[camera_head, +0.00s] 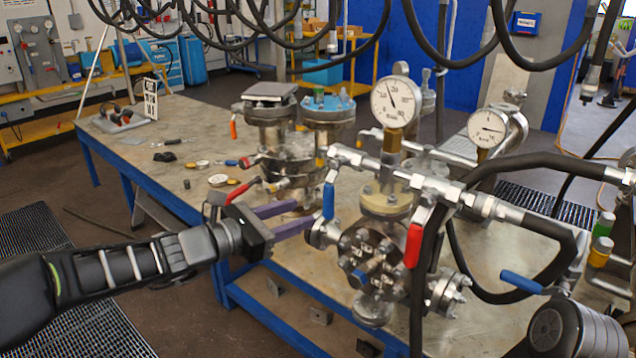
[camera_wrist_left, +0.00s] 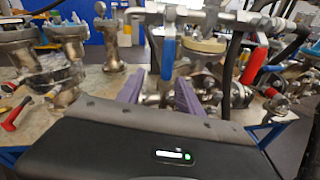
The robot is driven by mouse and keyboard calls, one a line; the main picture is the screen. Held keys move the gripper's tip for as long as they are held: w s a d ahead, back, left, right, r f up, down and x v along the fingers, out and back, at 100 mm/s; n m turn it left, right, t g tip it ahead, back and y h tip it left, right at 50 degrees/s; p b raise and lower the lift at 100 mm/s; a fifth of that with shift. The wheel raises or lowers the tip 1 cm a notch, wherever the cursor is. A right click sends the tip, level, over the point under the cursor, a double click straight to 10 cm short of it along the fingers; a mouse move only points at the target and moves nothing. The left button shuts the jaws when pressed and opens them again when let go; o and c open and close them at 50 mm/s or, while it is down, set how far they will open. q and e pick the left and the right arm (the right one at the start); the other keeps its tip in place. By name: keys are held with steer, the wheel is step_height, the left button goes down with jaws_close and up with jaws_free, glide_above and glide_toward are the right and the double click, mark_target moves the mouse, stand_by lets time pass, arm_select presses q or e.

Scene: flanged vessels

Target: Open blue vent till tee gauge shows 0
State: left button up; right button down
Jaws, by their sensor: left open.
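The blue vent handle (camera_head: 328,200) hangs down from the pipe fitting on the left of the tee. In the left wrist view the blue handle (camera_wrist_left: 168,58) shows ahead, between the lines of the two fingers. My left gripper (camera_head: 305,214) has purple fingers, open and empty, pointing at the handle from the left with their tips close to it. Whether they touch it is unclear. The large round gauge (camera_head: 396,101) stands upright on the tee; its needle points up and slightly left, and its numbers are too small to read surely. My right gripper is not in view.
A red handle (camera_head: 413,245) hangs right of the blue one. A smaller gauge (camera_head: 488,128) stands further right. Another blue handle (camera_head: 521,281) sits on a black hose at the lower right. Flanged vessels (camera_head: 328,112) stand behind on the steel table (camera_head: 170,140), whose left part has bare room.

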mark_target(324, 194)
arm_select(q)
steer(key=shift+n+h, duration=0.7)
steer(key=shift+n, duration=0.1)
steer(key=shift+w+d+r+p, duration=0.2)
steer(key=shift+w+d+r, duration=0.25)
steer(key=shift+w+d, duration=0.5)
steer(key=shift+w+d+r+p, duration=0.2)
steer(key=shift+w+d+r, duration=0.35)
steer(key=shift+d, duration=0.75)
steer(key=shift+w+d+r+p, duration=0.2)
steer(key=shift+w+d+r, duration=0.2)
steer(key=shift+w+d, duration=0.6)
steer(key=shift+s+d, duration=0.1)
steer(key=shift+s, duration=0.05)
steer(key=shift+c, duration=0.3)
jaws_close()
